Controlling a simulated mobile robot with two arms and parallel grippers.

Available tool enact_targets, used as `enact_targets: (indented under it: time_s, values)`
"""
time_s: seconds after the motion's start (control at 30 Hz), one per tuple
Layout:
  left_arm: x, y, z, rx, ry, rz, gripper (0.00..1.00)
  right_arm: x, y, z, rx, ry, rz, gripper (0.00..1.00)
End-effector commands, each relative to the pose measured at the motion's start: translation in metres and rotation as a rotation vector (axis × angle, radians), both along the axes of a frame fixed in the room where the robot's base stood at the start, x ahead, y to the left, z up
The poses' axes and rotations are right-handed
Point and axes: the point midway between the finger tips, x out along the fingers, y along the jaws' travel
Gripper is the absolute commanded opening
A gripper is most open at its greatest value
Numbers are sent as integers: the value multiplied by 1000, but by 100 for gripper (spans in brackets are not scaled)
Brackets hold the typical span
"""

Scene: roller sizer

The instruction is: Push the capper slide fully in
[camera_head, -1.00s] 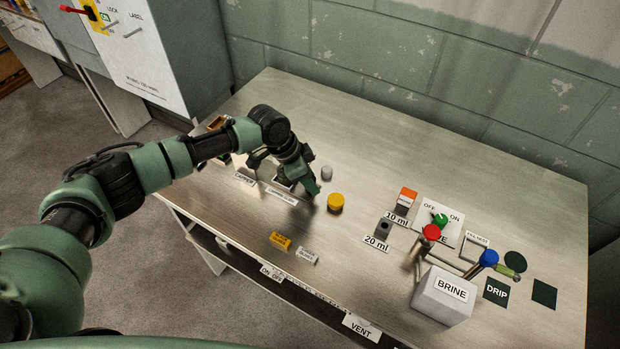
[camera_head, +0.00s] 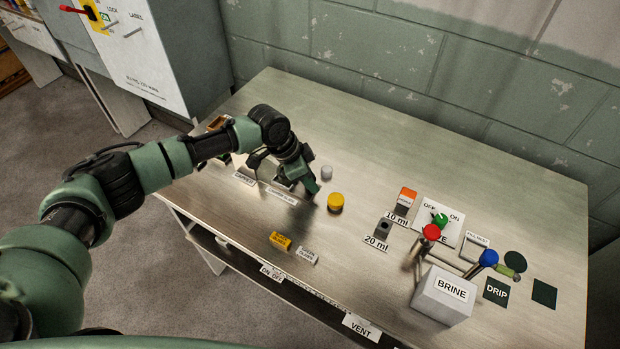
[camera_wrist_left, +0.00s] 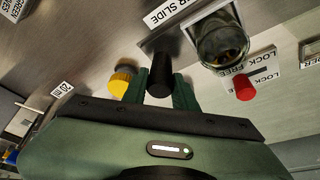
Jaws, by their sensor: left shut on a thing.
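My left gripper (camera_head: 304,184) is low over the left part of the metal table. In the left wrist view its fingers (camera_wrist_left: 160,90) are shut on a black cylindrical handle (camera_wrist_left: 161,72), which seems to be the capper slide's handle. The slide label (camera_head: 281,194) lies just in front of the gripper; part of it shows in the wrist view (camera_wrist_left: 172,12). A glass jar (camera_wrist_left: 222,42) with dark contents stands near the handle in the wrist view. In the head view my gripper and forearm hide the handle and much of the capper. My right gripper is not in view.
A yellow cap (camera_head: 335,202) stands just right of the gripper, with a grey cap (camera_head: 326,173) behind it. A red knob (camera_wrist_left: 244,88) sits by a lock/free label. The brine box (camera_head: 444,294) and valves are farther right. The table's back middle is clear.

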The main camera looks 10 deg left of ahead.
Motion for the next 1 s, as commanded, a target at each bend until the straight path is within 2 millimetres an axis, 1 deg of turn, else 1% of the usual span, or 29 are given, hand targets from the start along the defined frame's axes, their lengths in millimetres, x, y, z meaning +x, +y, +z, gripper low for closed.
enact_targets:
  time_s: [0.57, 0.63, 0.73, 0.9, 1.0]
  values:
    - [1, 0, 1, -1, -3, 1, 0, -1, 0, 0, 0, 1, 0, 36]
    - [3, 3, 1, -1, -3, 3, 0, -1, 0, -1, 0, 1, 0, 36]
    - [9, 19, -1, -1, -3, 7, 0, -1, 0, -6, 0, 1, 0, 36]
    - [22, 54, -1, -1, -5, 6, 0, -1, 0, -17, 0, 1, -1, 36]
    - [26, 67, 0, -2, -4, 6, 0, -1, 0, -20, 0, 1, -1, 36]
